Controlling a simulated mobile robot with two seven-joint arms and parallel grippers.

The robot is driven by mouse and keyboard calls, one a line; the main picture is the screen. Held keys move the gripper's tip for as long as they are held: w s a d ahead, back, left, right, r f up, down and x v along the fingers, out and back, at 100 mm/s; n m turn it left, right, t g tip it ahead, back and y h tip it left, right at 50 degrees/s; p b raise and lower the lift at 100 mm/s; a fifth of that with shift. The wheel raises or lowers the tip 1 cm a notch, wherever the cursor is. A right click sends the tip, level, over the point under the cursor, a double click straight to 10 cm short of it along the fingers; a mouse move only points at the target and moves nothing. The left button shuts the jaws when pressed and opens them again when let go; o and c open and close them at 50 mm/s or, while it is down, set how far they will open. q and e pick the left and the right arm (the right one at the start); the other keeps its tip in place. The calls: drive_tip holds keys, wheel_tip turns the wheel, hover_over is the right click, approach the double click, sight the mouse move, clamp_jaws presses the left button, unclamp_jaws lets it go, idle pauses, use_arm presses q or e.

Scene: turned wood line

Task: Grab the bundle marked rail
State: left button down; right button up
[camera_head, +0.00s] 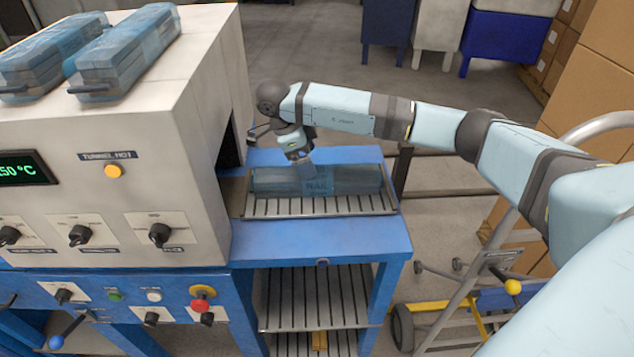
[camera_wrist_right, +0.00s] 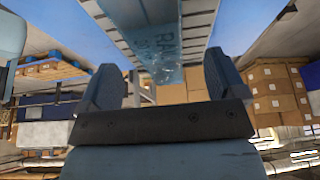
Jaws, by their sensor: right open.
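The bundle marked RAIL (camera_head: 345,181) is a long blue-grey block in clear wrap, lying lengthwise on the slatted outfeed rack (camera_head: 270,207) beside the machine. My right gripper (camera_head: 304,166) points down over the left-middle part of the bundle, hiding a little of it. In the right wrist view my right gripper (camera_wrist_right: 163,78) has its two fingers apart with nothing held. The bundle (camera_wrist_right: 155,30) shows there beyond the gap between the fingers, its lettering partly readable. I cannot tell whether a finger touches it. My left gripper is not in view.
A pale machine (camera_head: 130,120) with knobs and a tunnel opening stands left of the rack. Two wrapped bundles (camera_head: 125,55) lie on top of it. The blue table edge (camera_head: 320,247) borders the rack. Cardboard boxes (camera_head: 600,90) and a hand cart (camera_head: 480,285) stand at the right.

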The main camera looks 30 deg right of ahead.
sight(317, 181)
drive_tip(key=shift+d+f, duration=0.25)
drive_tip(key=shift+f, duration=0.45)
drive_tip(key=x, duration=0.5)
drive_tip(key=shift+s+a+f+p, duration=0.1)
drive_tip(key=shift+s+p, duration=0.2)
drive_tip(key=c, duration=1.3)
